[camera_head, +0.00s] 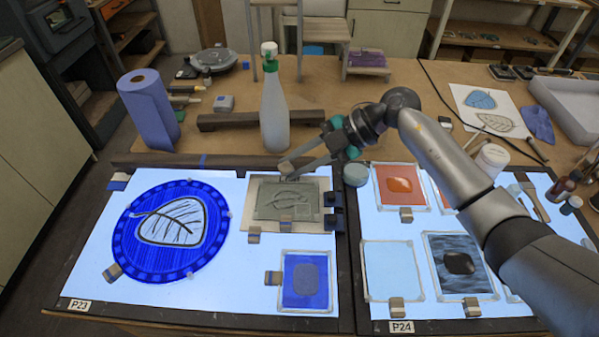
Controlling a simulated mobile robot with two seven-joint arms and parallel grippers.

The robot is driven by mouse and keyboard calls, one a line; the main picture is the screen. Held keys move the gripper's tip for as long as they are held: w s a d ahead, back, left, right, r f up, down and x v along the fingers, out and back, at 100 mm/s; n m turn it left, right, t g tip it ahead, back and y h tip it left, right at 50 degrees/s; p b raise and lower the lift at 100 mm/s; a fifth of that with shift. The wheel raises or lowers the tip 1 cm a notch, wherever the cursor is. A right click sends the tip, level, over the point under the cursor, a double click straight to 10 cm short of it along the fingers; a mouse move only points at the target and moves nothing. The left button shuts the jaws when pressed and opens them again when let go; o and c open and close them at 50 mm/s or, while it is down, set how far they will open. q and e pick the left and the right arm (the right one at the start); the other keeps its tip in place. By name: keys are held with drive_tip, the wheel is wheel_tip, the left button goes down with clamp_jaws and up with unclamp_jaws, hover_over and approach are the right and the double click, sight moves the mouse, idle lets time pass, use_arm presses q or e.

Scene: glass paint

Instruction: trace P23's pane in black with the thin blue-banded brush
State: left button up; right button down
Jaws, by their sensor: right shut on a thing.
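The P23 label (79,306) is at the front left corner of a lit panel. On the panel lies a round blue pane (130,226) with a pale leaf (178,220) marked by dark outline and vein lines. A small square blue pane (305,280) lies at the panel's front right. My right gripper (288,165) is over the back edge of a grey plate with a leaf relief (284,200), right of the round pane. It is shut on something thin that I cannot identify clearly. I cannot make out a blue-banded brush. My left gripper is out of view.
A white bottle with green collar (273,105) stands behind the gripper, by a dark wooden bar (225,121). A blue paper roll (150,110) stands at the back left. My right arm crosses above the P24 panel (345,290) and its panes.

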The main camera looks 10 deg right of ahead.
drive_tip(key=shift+w+a, duration=0.15)
drive_tip(key=s+d+f+b, duration=0.3)
drive_tip(key=d+f+b, duration=0.1)
drive_tip(key=f+b, duration=0.1)
drive_tip(key=a+p, duration=0.5)
drive_tip(key=a, duration=0.5)
drive_tip(key=shift+s, duration=0.3)
drive_tip(key=shift+r, duration=0.1)
drive_tip(key=shift+p, duration=0.4)
